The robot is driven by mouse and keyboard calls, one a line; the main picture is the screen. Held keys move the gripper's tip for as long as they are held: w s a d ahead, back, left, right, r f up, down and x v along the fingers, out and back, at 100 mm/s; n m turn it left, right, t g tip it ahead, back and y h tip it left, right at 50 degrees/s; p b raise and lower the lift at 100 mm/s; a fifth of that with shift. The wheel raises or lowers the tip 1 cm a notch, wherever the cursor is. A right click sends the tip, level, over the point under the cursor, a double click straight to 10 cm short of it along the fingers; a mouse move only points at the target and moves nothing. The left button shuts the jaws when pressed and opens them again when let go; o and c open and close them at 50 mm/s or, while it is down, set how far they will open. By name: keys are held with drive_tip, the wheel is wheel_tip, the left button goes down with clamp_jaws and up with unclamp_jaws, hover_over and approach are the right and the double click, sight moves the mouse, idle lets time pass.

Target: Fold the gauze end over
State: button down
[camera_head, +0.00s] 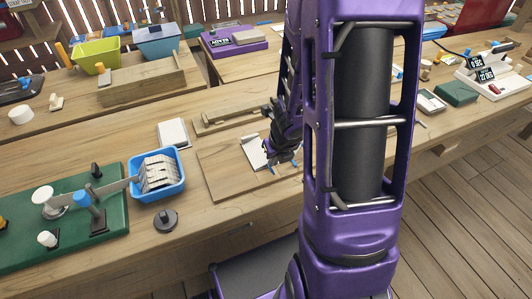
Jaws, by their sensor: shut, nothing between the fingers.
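A white strip that looks like the gauze (250,153) lies on a flat wooden board (222,181) in the middle of the bench. My gripper (280,168) is at the right end of the strip, low over the board, with its fingers shut and empty. My wrist and fingers hide part of the strip's right side. I cannot tell whether the fingertips touch the strip or the board, or whether an end of the strip is folded.
Left of the board stand a blue bin (172,193) with white folded pieces, a white pad (173,133) and a dark round knob (165,220). A green mat (105,240) with posts lies further left. A wooden bar (225,119) lies behind the board. My purple arm blocks the view right.

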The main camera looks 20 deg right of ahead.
drive_tip(key=shift+f+b, duration=1)
drive_tip(key=shift+f, duration=0.25)
wheel_tip(320, 180, up, 4)
drive_tip(key=p, duration=0.3)
drive_tip(key=shift+f, duration=0.35)
drive_tip(key=s+r+p, duration=0.1)
drive_tip(key=r, duration=0.1)
drive_tip(key=s+r+p, duration=0.2)
drive_tip(key=shift+w, duration=0.1)
